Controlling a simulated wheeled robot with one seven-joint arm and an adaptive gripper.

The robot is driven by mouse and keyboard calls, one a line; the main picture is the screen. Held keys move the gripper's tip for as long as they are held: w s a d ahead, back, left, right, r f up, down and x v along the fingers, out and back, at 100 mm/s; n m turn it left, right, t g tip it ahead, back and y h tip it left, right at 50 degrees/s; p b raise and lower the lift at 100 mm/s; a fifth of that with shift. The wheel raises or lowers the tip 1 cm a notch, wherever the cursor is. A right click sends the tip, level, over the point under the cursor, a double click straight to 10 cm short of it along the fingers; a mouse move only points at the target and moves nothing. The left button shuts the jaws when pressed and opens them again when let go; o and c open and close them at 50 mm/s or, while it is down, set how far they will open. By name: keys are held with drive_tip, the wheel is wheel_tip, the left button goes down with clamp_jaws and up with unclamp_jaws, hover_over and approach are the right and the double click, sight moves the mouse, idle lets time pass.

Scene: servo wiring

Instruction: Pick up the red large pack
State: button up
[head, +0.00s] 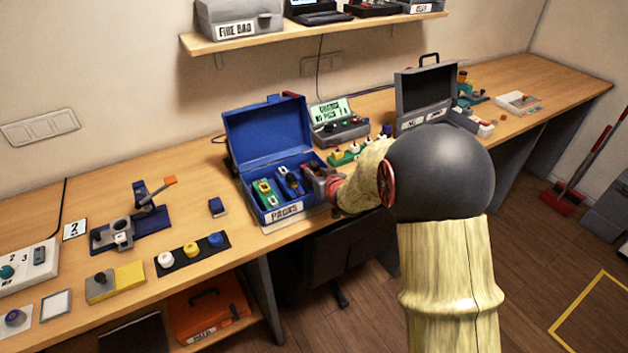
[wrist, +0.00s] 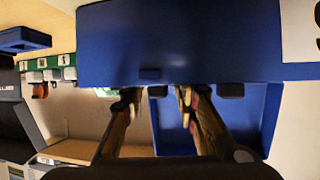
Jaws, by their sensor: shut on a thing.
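The blue box (head: 244,191) labelled PACKS stands open on the bench, its lid raised at the back. Inside it lie a green pack (head: 265,193) at the left and a dark blue pack (head: 291,182) beside it. My gripper (head: 331,187) reaches in at the right end of the box, where a dark reddish pack shape (head: 314,180) shows, partly covered. In the wrist view my gripper (wrist: 158,103) has its fingers apart in front of the blue box (wrist: 268,100). It is shut on the red large pack, which is mostly hidden there.
A grey device with a green screen (head: 331,110) stands behind the box. A grey open case (head: 424,88) stands farther right. A small blue block (head: 217,207) and a black strip with round knobs (head: 192,257) lie to the left. A shelf (head: 300,35) runs above the bench.

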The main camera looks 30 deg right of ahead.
clamp_jaws()
